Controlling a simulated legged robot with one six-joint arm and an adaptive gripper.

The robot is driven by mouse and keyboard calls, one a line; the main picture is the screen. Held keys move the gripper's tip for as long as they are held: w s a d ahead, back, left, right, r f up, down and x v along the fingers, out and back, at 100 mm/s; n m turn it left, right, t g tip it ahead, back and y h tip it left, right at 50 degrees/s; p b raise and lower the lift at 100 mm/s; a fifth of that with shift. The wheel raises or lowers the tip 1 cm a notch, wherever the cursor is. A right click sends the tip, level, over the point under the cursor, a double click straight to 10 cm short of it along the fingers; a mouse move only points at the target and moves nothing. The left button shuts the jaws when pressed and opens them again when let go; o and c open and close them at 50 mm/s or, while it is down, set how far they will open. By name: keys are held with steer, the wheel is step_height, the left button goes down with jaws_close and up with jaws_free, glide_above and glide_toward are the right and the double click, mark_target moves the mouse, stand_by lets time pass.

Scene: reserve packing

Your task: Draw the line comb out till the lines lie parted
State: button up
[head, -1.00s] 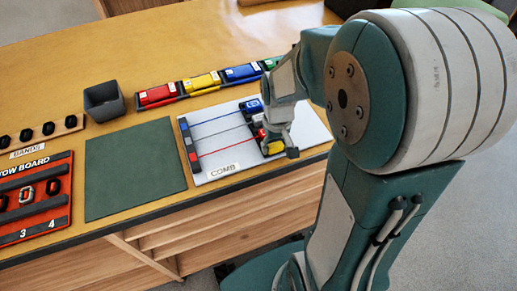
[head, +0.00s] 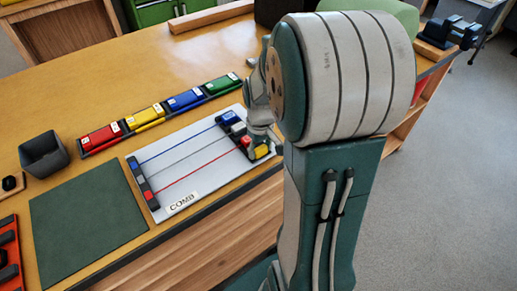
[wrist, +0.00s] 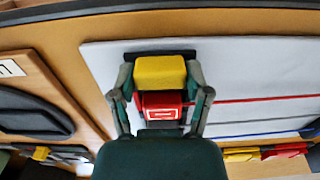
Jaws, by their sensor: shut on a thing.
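The line comb (head: 234,128) is a dark bar with coloured blocks at the right end of the white board (head: 180,188). Blue (head: 182,142), grey (head: 192,157) and red (head: 197,178) lines run from it to a dark bar (head: 141,182) at the board's left end. The lines look straight, with clear gaps between them. My gripper (wrist: 160,74) is shut with its fingers on either side of the comb's yellow block (wrist: 160,72). A red block (wrist: 162,105) shows just below it in the wrist view. My gripper hides part of the comb in the head view.
Red, yellow, blue and green cases (head: 185,99) lie in a row behind the board. A grey bin (head: 43,153) and a green mat (head: 88,210) are on the left. The table's front edge runs close to the board.

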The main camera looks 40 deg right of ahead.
steer(key=o, duration=1.3)
steer(key=shift+s+f, duration=0.1)
steer(key=shift+f, duration=0.05)
steer(key=shift+o, duration=0.2)
steer(key=shift+r, duration=0.25)
step_height(320, 180, up, 12)
steer(key=shift+f, duration=0.2)
steer(key=shift+a, duration=0.1)
steer(key=s+a+r+t, duration=0.2)
steer(key=s+a, duration=0.3)
steer(key=a, duration=0.2)
steer(key=s+a+r+t, duration=0.2)
steer(key=s+a, duration=0.3)
steer(key=a, duration=0.3)
steer(key=shift+s+a+r+t, duration=0.25)
steer(key=shift+s+t, duration=0.05)
steer(key=shift+t, duration=0.5)
